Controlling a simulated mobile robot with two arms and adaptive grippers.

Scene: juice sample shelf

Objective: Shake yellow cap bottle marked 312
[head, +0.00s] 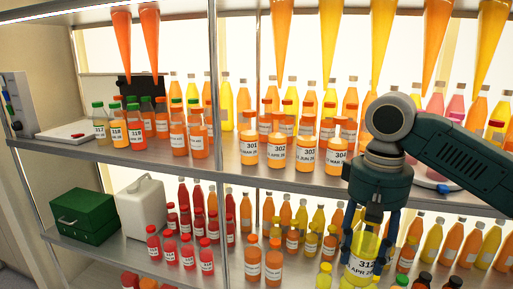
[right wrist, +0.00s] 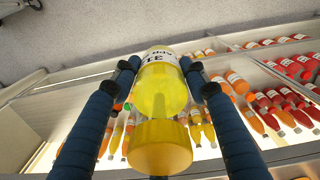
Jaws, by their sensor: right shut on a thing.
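The bottle marked 312 (head: 362,266) holds yellow liquid and has a white label. It is at the lower right of the head view, in front of the lower shelf. My right gripper (head: 368,243) points down over it and is shut on it, with one blue finger on each side. In the right wrist view the yellow cap (right wrist: 160,146) is nearest the camera and the yellow body (right wrist: 158,97) extends away between the fingers. My left gripper is not in view.
The upper shelf (head: 290,176) carries orange bottles marked 301, 302 and others. The lower shelf holds red, orange and yellow bottles close around my right gripper. A green box (head: 82,216) and a white canister (head: 141,207) stand at the lower left. Orange and yellow cones (head: 330,35) hang above.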

